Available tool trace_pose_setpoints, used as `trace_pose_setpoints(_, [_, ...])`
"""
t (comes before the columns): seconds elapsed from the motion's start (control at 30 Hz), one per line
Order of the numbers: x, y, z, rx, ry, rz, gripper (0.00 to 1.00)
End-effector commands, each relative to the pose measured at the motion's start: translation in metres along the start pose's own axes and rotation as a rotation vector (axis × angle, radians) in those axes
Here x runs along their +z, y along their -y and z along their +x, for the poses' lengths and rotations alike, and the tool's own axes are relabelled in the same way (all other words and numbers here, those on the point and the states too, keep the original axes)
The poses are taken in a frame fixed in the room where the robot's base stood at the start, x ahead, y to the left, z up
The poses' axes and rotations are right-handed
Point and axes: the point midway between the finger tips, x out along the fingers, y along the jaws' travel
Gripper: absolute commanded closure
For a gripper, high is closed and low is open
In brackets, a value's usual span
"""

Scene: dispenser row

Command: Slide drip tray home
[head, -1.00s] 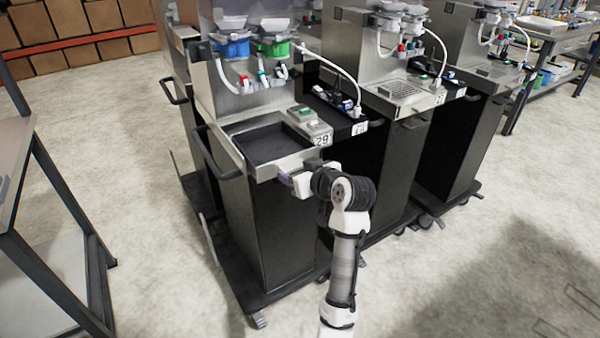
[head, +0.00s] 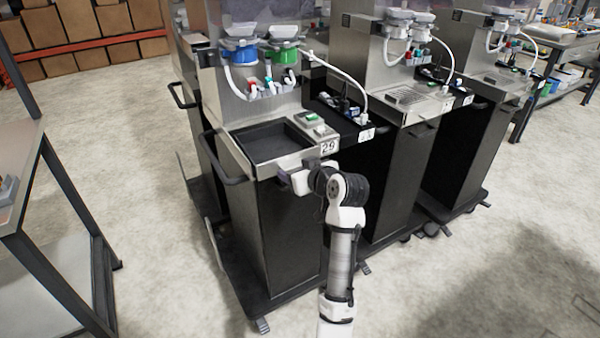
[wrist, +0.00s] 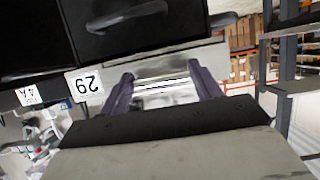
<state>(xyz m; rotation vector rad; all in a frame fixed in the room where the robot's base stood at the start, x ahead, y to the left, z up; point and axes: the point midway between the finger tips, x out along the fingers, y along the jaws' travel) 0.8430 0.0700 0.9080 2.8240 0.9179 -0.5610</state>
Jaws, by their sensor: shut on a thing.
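The drip tray (head: 268,143) is a dark shallow basin with a metal rim, at the front of the station labelled 29. My gripper (head: 284,178) is at the front edge of this tray, below its right half. In the wrist view my gripper (wrist: 163,80) shows two purple fingers on either side of a bright, ridged metal piece. The jaws are shut on the front of the tray. The exact grip is hidden by my wrist in the head view. I cannot tell how far the tray stands out from the station.
The number label 29 (head: 329,147) and a button panel (head: 315,124) are right of the tray. A bent black handle (head: 222,160) is on its left. Similar stations stand to the right. A table (head: 25,170) is at far left; the floor in front is open.

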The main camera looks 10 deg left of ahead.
Motion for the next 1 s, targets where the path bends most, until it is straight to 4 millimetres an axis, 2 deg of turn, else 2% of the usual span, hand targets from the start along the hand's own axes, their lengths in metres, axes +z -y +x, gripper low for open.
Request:
trace_pose_setpoints(0.33, [-0.006, 0.0, 0.011, 0.0, -0.002, -0.001, 0.92])
trace_pose_setpoints(0.37, [-0.006, 0.0, 0.011, 0.0, -0.003, -0.001, 0.34])
trace_pose_setpoints(0.53, [-0.005, 0.0, 0.011, 0.0, -0.001, -0.001, 0.12])
trace_pose_setpoints(0.83, [-0.003, 0.0, 0.01, 0.0, 0.002, 0.0, 0.11])
trace_pose_setpoints(1.0, [-0.003, -0.001, -0.007, 0.002, 0.0, 0.0, 0.11])
